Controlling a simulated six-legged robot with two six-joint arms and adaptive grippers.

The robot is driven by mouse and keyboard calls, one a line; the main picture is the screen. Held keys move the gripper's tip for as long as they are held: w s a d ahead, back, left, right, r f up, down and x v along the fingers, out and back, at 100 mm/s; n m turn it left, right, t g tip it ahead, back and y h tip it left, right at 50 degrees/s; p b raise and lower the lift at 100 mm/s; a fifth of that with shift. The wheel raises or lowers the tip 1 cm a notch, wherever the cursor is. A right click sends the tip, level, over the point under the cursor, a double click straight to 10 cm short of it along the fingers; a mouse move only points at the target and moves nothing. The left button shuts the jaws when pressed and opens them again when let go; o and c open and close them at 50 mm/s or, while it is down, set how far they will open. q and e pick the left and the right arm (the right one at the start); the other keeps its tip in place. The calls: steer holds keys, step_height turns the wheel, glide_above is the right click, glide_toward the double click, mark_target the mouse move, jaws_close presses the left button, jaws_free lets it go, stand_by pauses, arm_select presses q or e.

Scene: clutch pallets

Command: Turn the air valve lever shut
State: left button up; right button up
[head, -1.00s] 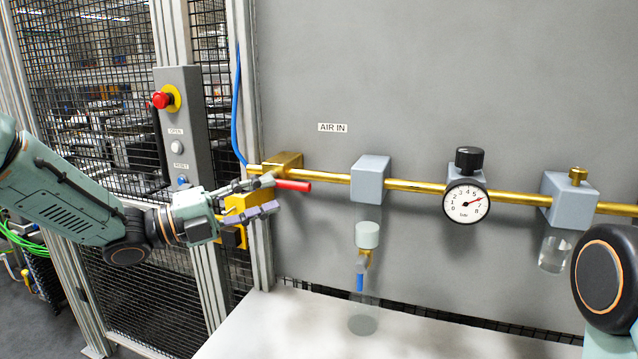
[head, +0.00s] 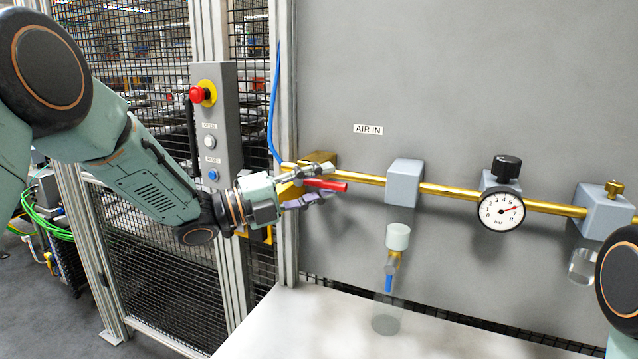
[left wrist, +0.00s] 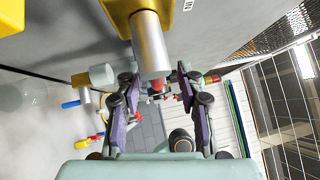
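The air valve lever has a red handle (head: 332,186) that points right, roughly along the brass pipe, in the head view. The brass valve body (head: 318,158) sits on the grey panel left of the AIR IN label. My left gripper (head: 326,183) is at the lever, with one finger above the red handle and one below it. In the left wrist view, its fingers (left wrist: 161,98) are spread apart. A silver stem (left wrist: 150,45) and a small red part (left wrist: 157,88) show between them; contact with the handle cannot be told. My right gripper is out of view.
The brass pipe (head: 456,191) runs right through a grey block (head: 404,182), a gauge (head: 501,210) and a further block (head: 603,210). A drain with a blue lever (head: 389,283) hangs below. A button box (head: 213,125) and mesh fence stand left. The white ledge (head: 290,325) is mostly bare.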

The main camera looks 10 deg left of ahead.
arm_select(q)
steer(key=shift+w+d+f, duration=0.1)
steer(key=shift+w+d, duration=0.15)
steer(key=shift+d, duration=0.2)
steer(key=shift+w+d+f, duration=0.1)
steer(key=shift+w+d, duration=0.1)
steer(key=shift+d, duration=0.25)
steer(key=shift+c, duration=0.5)
steer(key=shift+w+d, duration=0.1)
steer(key=shift+d, duration=0.05)
steer(key=shift+c, duration=0.8)
steer(key=shift+s+a+r, duration=0.1)
steer(key=shift+s+a, duration=0.25)
steer(key=shift+a, duration=0.4)
steer(key=c, duration=0.5)
steer(key=shift+d, duration=0.2)
jaws_close()
